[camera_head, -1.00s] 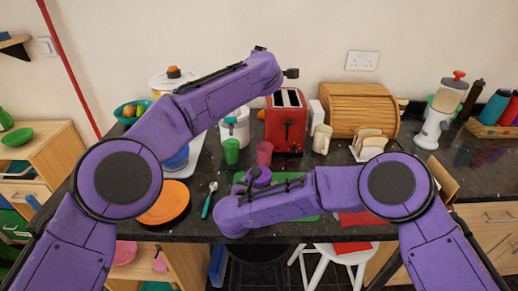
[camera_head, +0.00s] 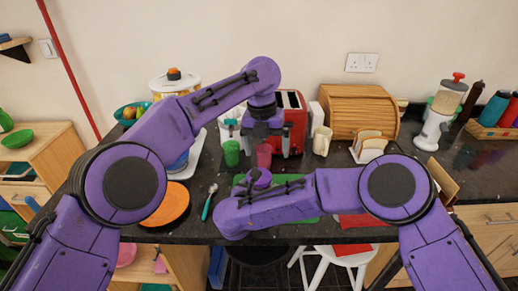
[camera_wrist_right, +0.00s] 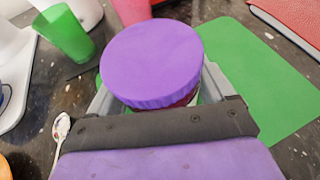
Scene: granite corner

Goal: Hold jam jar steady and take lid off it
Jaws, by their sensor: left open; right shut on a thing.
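The jam jar stands under a wide purple lid (camera_wrist_right: 152,58) in the right wrist view. A sliver of its dark red body (camera_wrist_right: 190,98) shows below the lid. My right gripper (camera_wrist_right: 158,92) is shut on the jar, with its grey fingers on both sides below the lid. In the head view my own right arm mostly covers the jar. My left gripper (camera_head: 266,146) points down, open and empty, behind and above the jar area, in front of the red toaster.
A green mat (camera_wrist_right: 262,85) lies under the jar. A green cup (camera_head: 231,152) and a pink cup (camera_head: 264,155) stand behind it. The red toaster (camera_head: 294,115), cream mug (camera_head: 321,140) and toast rack (camera_head: 371,145) are further back. A spoon (camera_head: 209,202) and orange plate (camera_head: 168,205) lie left.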

